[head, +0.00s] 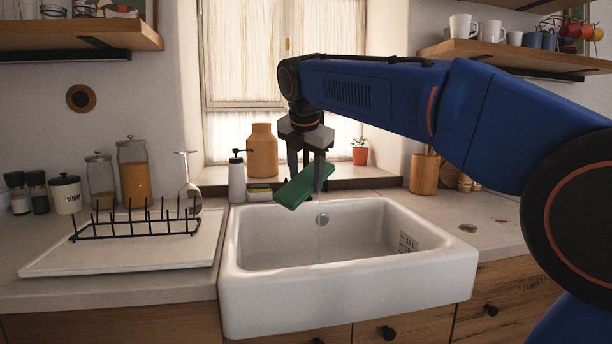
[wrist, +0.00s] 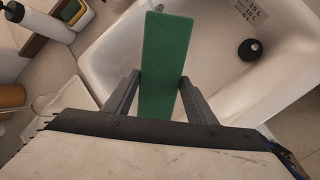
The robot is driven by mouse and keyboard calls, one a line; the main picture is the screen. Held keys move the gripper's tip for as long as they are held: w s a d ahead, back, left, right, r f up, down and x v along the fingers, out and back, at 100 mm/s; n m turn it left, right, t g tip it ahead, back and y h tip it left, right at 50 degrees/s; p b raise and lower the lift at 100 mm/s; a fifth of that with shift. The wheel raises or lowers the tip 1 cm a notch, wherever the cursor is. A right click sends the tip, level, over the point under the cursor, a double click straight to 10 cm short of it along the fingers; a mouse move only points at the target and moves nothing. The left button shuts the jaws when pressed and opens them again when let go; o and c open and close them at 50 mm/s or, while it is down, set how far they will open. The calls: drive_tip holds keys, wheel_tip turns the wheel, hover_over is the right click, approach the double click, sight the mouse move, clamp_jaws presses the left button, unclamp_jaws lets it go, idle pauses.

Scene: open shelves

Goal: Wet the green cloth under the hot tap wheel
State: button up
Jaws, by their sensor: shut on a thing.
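The green cloth (head: 298,186) is a flat, stiff-looking green piece, tilted in the head view above the back left part of the white sink (head: 240,290). My gripper (head: 305,165) points down and is shut on the cloth. In the wrist view the green cloth (wrist: 165,50) sticks out between the two fingers of my gripper (wrist: 160,88), over the sink (wrist: 215,65). A thin, faint vertical line like a water stream shows below the cloth in the head view. The tap and its hot wheel cannot be made out; my gripper and the cloth cover that area.
A black dish rack (head: 135,229) with a glass stands on a white drainboard (head: 60,262) at left. A white pump bottle (head: 237,180) and sponges (head: 260,193) stand behind the sink. An orange jug (head: 262,150) and a potted plant (head: 360,155) are on the sill.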

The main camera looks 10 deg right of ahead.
sight(305, 184)
drive_tip(key=shift+w+d+f, duration=0.3)
drive_tip(key=shift+w+d, duration=0.05)
drive_tip(key=shift+w, duration=1.2)
drive_tip(key=shift+w+d+f, duration=0.35)
drive_tip(key=shift+w, duration=1.15)
drive_tip(key=shift+w+d+f, duration=0.3)
drive_tip(key=shift+w+d, duration=0.05)
drive_tip(key=shift+w, duration=1.2)
drive_tip(key=shift+s+a, duration=0.3)
drive_tip(key=shift+s, duration=1)
drive_tip(key=shift+s+a, duration=0.35)
drive_tip(key=shift+s, duration=0.95)
drive_tip(key=shift+s+a, duration=0.3)
drive_tip(key=shift+s, duration=1)
drive_tip(key=shift+s+a+r, duration=0.2)
drive_tip(key=shift+s+r, duration=0.45)
drive_tip(key=shift+s, duration=0.15)
drive_tip(key=shift+s+a+r, duration=0.15)
drive_tip(key=shift+s+r, duration=0.55)
drive_tip(key=shift+s, duration=0.15)
drive_tip(key=shift+s+a+r, duration=0.2)
drive_tip(key=shift+s+r, duration=0.45)
drive_tip(key=shift+s, duration=0.15)
